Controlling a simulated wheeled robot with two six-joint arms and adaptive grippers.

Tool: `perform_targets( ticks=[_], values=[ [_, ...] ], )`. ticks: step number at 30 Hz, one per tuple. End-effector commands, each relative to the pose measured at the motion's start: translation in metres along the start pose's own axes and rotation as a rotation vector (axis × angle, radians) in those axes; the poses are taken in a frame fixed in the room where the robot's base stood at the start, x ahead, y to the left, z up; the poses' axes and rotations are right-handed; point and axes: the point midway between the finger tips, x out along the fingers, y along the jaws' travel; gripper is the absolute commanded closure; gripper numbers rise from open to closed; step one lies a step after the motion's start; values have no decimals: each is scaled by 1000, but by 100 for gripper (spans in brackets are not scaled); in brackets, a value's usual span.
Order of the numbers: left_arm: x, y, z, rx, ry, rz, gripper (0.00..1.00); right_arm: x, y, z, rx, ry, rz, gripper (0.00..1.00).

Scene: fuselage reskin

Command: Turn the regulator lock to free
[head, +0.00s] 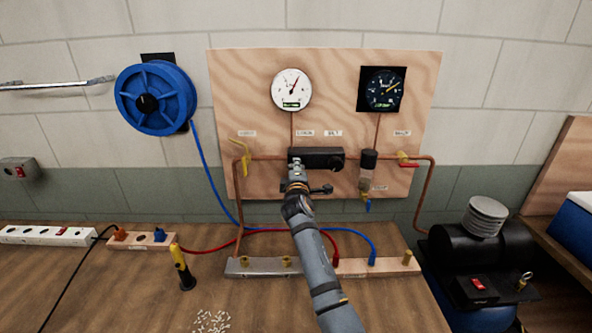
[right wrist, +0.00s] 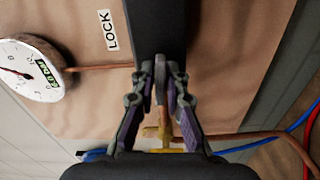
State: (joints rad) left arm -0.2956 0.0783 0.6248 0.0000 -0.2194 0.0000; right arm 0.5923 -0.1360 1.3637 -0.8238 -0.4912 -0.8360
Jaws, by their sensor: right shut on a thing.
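The regulator (head: 322,155) is a black block on the wooden wall panel, below the LOCK label (head: 305,133) and the SET label. In the right wrist view, the LOCK label (right wrist: 111,30) lies beside the black regulator body (right wrist: 157,28). My right gripper (head: 296,166) reaches up to the regulator's left part from below. In the right wrist view, my right gripper (right wrist: 161,78) has its fingers closed on a thin grey lock lever (right wrist: 160,95) at the regulator's end. The lever's exact setting is hard to tell. My left gripper is not in view.
A white gauge (head: 292,89) and a dark gauge (head: 384,89) sit above. A yellow valve (head: 245,160) is left, a filter bowl (head: 367,172) and red-handled valve (head: 408,162) right. The bench holds a manifold (head: 306,271) with hoses and a yellow-black tool (head: 182,268).

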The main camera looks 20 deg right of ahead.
Motion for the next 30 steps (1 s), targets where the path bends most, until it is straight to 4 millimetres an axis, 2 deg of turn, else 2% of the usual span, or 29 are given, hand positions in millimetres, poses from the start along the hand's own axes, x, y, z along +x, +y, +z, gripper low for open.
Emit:
perform_targets(
  ticks=[9,30],
  values=[
    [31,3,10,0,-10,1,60,0,-3,1,261,-1,4,100],
    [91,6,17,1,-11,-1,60,0,-4,1,928,0,2,100]
  ],
)
